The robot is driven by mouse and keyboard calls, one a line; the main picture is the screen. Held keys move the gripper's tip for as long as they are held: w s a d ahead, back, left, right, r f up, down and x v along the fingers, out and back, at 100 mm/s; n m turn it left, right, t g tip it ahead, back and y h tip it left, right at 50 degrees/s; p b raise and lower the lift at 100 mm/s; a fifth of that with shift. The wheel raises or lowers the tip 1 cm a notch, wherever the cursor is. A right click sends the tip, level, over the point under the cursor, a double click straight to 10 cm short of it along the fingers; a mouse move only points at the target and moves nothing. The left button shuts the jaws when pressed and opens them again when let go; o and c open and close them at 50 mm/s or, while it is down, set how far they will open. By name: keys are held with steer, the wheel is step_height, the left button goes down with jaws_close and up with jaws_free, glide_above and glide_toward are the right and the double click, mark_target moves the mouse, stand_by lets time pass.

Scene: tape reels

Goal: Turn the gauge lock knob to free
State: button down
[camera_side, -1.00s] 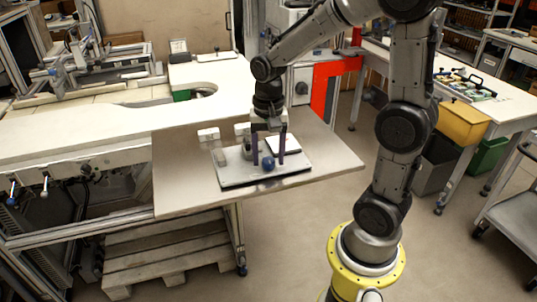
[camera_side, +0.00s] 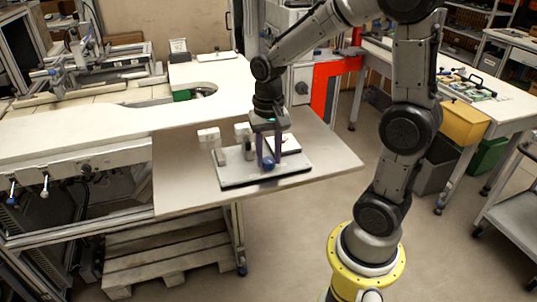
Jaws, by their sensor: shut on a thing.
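The blue gauge lock knob (camera_side: 267,163) stands on a grey base plate (camera_side: 235,181) on the metal table. My gripper (camera_side: 269,158) points straight down over the plate, with its dark purple fingers on either side of the knob. It is shut on the knob, and the fingers partly hide the knob's sides. The knob's pointer or markings are too small to read.
White and grey fixture blocks (camera_side: 209,136) stand at the plate's back left. A small silver post (camera_side: 248,151) stands left of my gripper. The metal tabletop (camera_side: 180,188) is clear on the left, front and right of the plate.

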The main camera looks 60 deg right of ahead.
steer(key=n, duration=0.4)
steer(key=shift+n, duration=0.3)
steer(key=n, duration=0.3)
steer(key=shift+n, duration=0.4)
steer(key=n, duration=0.3)
steer(key=shift+r+n, duration=0.1)
steer(key=shift+n, duration=1.9)
steer(key=shift+c, duration=2.4)
jaws_free()
